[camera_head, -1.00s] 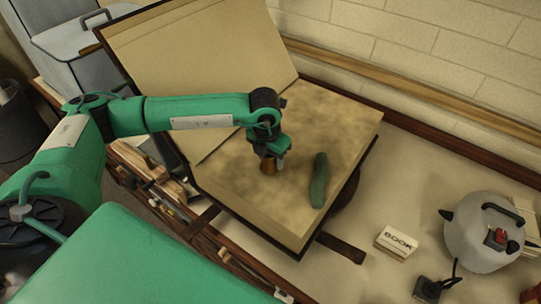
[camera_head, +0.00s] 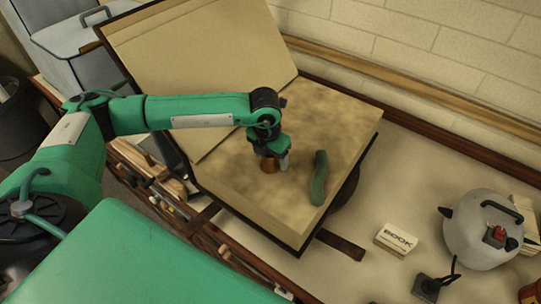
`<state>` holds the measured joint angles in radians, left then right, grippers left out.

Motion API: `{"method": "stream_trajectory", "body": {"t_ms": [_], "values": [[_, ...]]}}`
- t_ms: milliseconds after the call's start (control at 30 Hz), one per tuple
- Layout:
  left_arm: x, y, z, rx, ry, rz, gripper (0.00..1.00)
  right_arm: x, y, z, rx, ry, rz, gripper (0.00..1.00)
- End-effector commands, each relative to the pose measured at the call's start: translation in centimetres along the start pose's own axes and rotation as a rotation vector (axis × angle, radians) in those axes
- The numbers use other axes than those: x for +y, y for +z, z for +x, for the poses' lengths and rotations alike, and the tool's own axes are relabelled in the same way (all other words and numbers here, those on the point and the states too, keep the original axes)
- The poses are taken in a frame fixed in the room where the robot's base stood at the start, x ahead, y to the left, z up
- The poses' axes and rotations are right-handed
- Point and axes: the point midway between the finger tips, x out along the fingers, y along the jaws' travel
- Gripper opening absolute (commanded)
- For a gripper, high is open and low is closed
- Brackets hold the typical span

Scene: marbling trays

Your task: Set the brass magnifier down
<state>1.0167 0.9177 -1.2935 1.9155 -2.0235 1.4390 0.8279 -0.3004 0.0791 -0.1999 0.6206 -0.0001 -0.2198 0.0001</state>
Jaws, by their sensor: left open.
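The brass magnifier (camera_head: 269,166) is a small brown-gold piece on the open page of a large book (camera_head: 235,190). It shows just below my left gripper (camera_head: 277,164), which hides part of it. My left gripper is open around or beside the magnifier; I cannot tell whether they touch. My right gripper is not in the view.
A green, long, rounded object (camera_head: 319,178) lies on the page right of the gripper. A small box marked BOOK (camera_head: 396,240) and a grey round pot-like device (camera_head: 478,232) stand on the bench. A brick wall (camera_head: 420,50) runs behind.

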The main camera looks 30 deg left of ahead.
Motion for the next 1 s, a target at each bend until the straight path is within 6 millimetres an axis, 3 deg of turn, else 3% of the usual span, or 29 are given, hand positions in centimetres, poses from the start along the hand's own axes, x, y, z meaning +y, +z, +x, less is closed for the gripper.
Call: {"method": "stream_trajectory", "body": {"t_ms": [500, 700, 1000], "values": [[0.0, 0.1, -9.9, -0.006, 0.000, 0.001, 0.71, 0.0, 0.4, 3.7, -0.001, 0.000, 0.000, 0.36], [0.0, 0.0, -11.6, -0.004, -0.001, 0.001, 0.71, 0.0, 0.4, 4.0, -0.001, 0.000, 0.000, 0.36], [0.0, 0.0, -11.7, -0.003, 0.000, 0.001, 0.71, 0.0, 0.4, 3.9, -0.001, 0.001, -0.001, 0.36]]}}
